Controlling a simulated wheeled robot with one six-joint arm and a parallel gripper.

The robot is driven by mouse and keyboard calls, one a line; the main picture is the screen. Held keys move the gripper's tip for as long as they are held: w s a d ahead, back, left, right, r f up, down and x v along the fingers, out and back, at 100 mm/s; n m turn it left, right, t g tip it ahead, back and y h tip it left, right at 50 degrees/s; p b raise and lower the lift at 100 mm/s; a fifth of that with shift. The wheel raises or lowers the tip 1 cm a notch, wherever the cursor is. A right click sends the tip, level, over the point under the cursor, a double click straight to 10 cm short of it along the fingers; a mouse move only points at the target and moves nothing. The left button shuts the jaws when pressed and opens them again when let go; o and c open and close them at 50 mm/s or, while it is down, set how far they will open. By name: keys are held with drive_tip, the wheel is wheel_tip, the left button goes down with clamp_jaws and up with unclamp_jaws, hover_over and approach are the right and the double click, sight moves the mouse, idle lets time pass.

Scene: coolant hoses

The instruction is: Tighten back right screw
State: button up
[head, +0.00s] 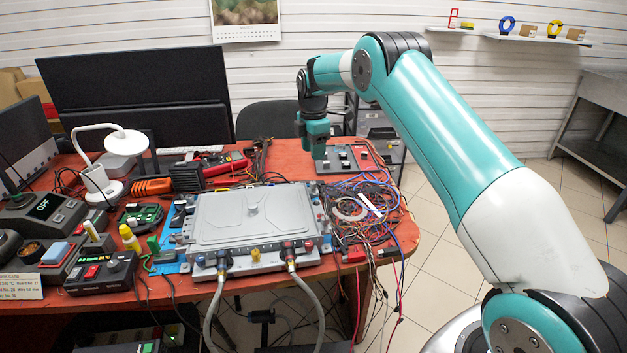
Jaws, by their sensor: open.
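The grey metal unit (250,215) lies flat on the red-brown table, with small fittings along its edges. Its back right corner (305,190) shows, but the screw there is too small to make out. Two grey hoses, a left hose (214,310) and a right hose (307,300), hang from its front side. My gripper (317,155) points down behind and to the right of the unit, above the grey panel with knobs and a red part (348,160). It is open, and I see nothing between its fingers. It is apart from the unit.
A tangle of coloured wires (365,215) lies right of the unit. A white lamp (124,142), a soldering station (42,215) and small tools crowd the left side. The air above the unit is clear.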

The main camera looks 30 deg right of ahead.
sight(313, 182)
wheel_tip(313, 182, down, 11)
drive_tip(key=shift+r+p, duration=0.15)
drive_tip(key=shift+p, duration=0.4)
clamp_jaws()
